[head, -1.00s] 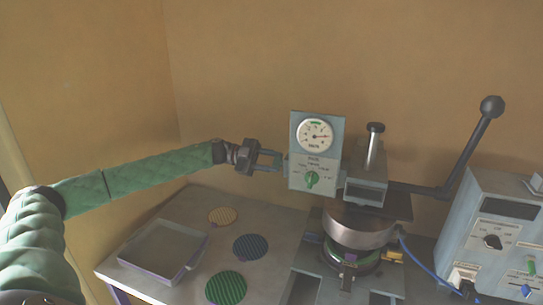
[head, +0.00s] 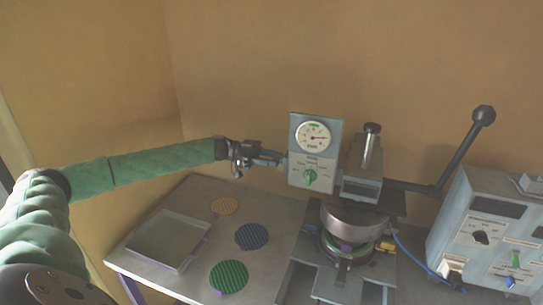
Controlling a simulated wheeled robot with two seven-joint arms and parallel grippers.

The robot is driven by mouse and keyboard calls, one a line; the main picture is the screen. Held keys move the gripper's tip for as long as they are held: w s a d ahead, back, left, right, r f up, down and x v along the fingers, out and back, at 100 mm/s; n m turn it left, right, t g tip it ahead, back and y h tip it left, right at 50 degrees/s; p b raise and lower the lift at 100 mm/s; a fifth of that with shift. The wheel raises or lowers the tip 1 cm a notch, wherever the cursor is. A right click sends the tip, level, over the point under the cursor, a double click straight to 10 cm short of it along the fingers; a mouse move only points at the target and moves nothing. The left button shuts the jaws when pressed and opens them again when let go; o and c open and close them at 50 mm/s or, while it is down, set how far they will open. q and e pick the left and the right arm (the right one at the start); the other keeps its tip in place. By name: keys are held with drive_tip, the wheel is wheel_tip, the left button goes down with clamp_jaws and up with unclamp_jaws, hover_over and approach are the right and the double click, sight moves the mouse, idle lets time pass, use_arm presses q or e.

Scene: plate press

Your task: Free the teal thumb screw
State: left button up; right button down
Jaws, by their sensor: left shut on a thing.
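The teal thumb screw (head: 283,161) shows only as a small bit at the left side of the gauge box (head: 315,150), mostly covered by my fingers. My left gripper (head: 273,158) comes in from the left and is shut on the thumb screw. Its jaws look narrow and turned edge-on from here. The gauge box carries a round dial (head: 313,136) and a green knob (head: 310,176). My right gripper is not in view.
The press (head: 347,222) stands right of the box, with its long lever (head: 464,150) raised. A control box (head: 485,235) with a blue cable stands at the far right. A shallow tray (head: 205,240), orange disc (head: 225,206), blue disc (head: 251,236) and green disc (head: 229,277) lie on the table.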

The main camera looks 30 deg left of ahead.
use_arm(q)
drive_tip(key=shift+f, duration=0.1)
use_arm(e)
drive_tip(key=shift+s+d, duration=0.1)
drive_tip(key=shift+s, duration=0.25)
use_arm(q)
drive_tip(key=o, duration=1)
drive_tip(key=shift+a, duration=0.1)
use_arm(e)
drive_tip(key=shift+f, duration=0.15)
use_arm(q)
drive_tip(key=shift+b+v, duration=2.05)
drive_tip(key=shift+v, duration=1.8)
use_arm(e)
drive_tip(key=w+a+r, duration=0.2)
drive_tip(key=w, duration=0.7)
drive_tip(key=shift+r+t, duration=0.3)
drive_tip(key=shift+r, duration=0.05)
